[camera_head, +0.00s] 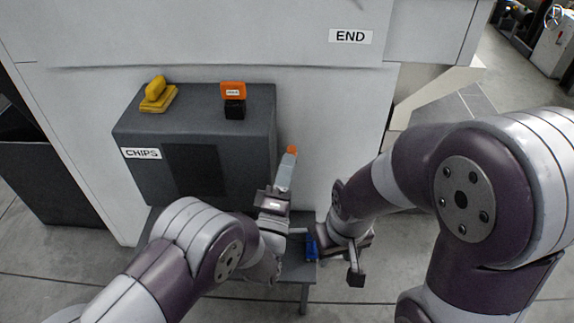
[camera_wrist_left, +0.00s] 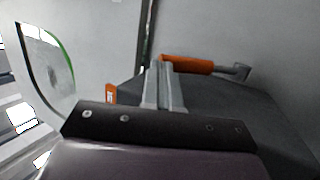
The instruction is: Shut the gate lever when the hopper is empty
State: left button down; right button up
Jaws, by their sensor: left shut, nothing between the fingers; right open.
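The dark grey box (camera_head: 250,130) labelled CHIPS stands against the pale machine. I cannot see inside it, so whether it is empty does not show. An orange-handled lever (camera_head: 292,150) is at the box's right side; in the left wrist view its orange grip (camera_wrist_left: 187,64) lies across, just past my fingertips, with a grey end at the right. My left gripper (camera_head: 285,170) is shut and empty, its fingers (camera_wrist_left: 165,75) pointing at the grip; contact cannot be told. My right gripper (camera_head: 327,260) is open, low and right of the box, near a blue item (camera_head: 312,243).
A yellow handled piece (camera_head: 158,95) and a black block with an orange tag (camera_head: 234,100) sit on the box top. A small grey table (camera_head: 297,271) is below my grippers. A dark bin (camera_head: 45,180) stands at left. An END label (camera_head: 350,36) is on the machine.

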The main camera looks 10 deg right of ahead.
pick_arm(q)
jog(key=w+r+g+p, duration=0.1)
jog(key=p, duration=0.1)
jog(key=w+r+g+y+p, duration=0.1)
jog(key=r+p, duration=0.1)
jog(key=p, duration=0.1)
jog(key=w+d+r+n+g+y+p, duration=0.1)
jog(key=p, duration=0.2)
jog(key=shift+w+r, duration=0.35)
jog(key=shift+w+d+f+b, duration=0.15)
jog(key=shift+w+f+b, duration=0.2)
jog(key=shift+b, duration=0.35)
jog(key=shift+w+r, duration=0.15)
jog(key=shift+w, duration=0.05)
jog(key=shift+r, duration=0.1)
